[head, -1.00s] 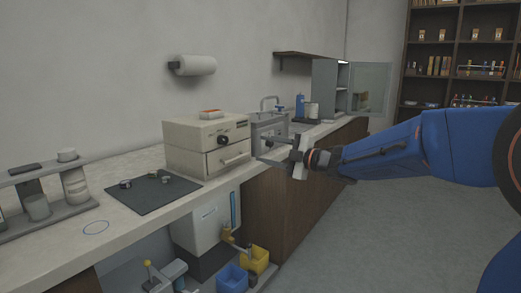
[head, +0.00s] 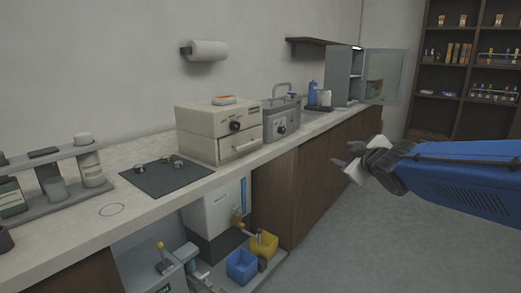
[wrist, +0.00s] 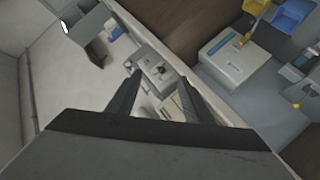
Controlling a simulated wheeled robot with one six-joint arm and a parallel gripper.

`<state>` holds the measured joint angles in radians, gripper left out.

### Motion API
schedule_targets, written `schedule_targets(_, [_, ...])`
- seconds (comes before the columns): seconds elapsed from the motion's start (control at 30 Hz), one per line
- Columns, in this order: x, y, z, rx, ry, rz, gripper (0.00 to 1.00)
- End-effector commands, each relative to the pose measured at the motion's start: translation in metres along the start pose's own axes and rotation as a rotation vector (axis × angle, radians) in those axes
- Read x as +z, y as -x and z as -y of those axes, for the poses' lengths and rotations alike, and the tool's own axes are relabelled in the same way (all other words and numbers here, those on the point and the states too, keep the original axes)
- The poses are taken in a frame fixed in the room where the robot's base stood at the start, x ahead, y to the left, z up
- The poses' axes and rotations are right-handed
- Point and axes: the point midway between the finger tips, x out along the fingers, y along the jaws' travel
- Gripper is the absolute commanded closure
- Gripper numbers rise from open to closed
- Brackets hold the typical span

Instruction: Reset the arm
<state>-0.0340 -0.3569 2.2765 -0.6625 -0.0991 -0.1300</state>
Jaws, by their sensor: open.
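My gripper (head: 351,168) is open and empty in the head view. It is in the air at the right, in front of the wooden cabinet fronts and apart from the counter. My blue arm reaches in from the right edge. In the wrist view the two dark fingers (wrist: 160,95) are spread apart with nothing between them, and the counter with its devices shows beyond them.
A beige box device (head: 205,135) and a grey device (head: 283,122) stand on the counter (head: 135,152). A dark mat (head: 150,185) holds small round parts. Blue (head: 241,266) and yellow (head: 264,244) bins sit below. An open glass-door cabinet (head: 382,78) is at the back. The floor beneath my gripper is clear.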

Motion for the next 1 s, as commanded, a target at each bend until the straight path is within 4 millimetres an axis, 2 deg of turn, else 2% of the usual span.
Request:
schedule_targets(0.03, [0.019, 0.018, 0.002, 0.006, -0.056, 0.066, 0.53])
schedule_targets(0.13, [0.059, 0.053, 0.014, 0.001, -0.175, 0.206, 0.53])
schedule_targets(0.27, [0.108, 0.102, 0.043, -0.026, -0.333, 0.379, 0.53])
schedule_targets(0.4, [0.152, 0.159, 0.088, -0.084, -0.501, 0.558, 0.53])
schedule_targets(0.5, [0.175, 0.199, 0.124, -0.139, -0.606, 0.672, 0.53])
schedule_targets(0.6, [0.190, 0.232, 0.155, -0.192, -0.688, 0.762, 0.53])
schedule_targets(0.7, [0.197, 0.255, 0.178, -0.236, -0.743, 0.824, 0.53])
schedule_targets(0.83, [0.202, 0.271, 0.194, -0.268, -0.779, 0.866, 0.53])
schedule_targets(1.0, [0.202, 0.274, 0.197, -0.274, -0.785, 0.875, 0.53])
